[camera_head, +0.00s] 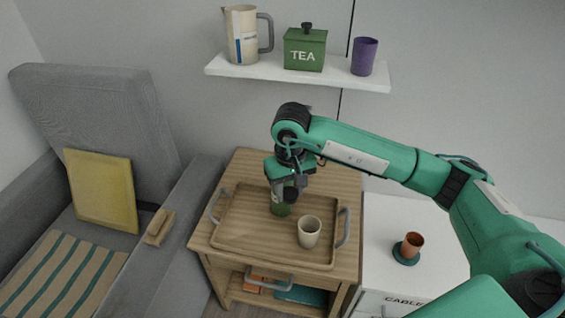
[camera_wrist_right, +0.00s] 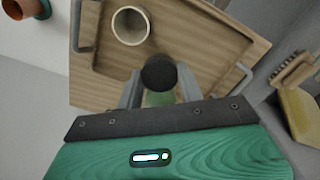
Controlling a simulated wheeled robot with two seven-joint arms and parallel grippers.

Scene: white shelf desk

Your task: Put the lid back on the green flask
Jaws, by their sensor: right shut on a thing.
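The green flask (camera_head: 280,209) stands on the wooden tray, partly hidden by my right gripper. My right gripper (camera_head: 288,190) points down over it and is shut on the dark round lid (camera_wrist_right: 158,72), which shows between the fingertips in the right wrist view. The lid also shows as a dark shape in the head view (camera_head: 291,195), in front of the upper part of the flask. Some green shows just behind the lid in the wrist view. I cannot tell whether the lid touches the flask's mouth. My left gripper is not in view.
The tray (camera_head: 232,240) lies on a wooden cabinet and holds a beige cup (camera_head: 309,232) right of the flask. A brown cup (camera_head: 412,243) stands on the white desk. A wall shelf (camera_head: 300,78) holds a pitcher, a tea tin and a purple cup. A grey sofa is left.

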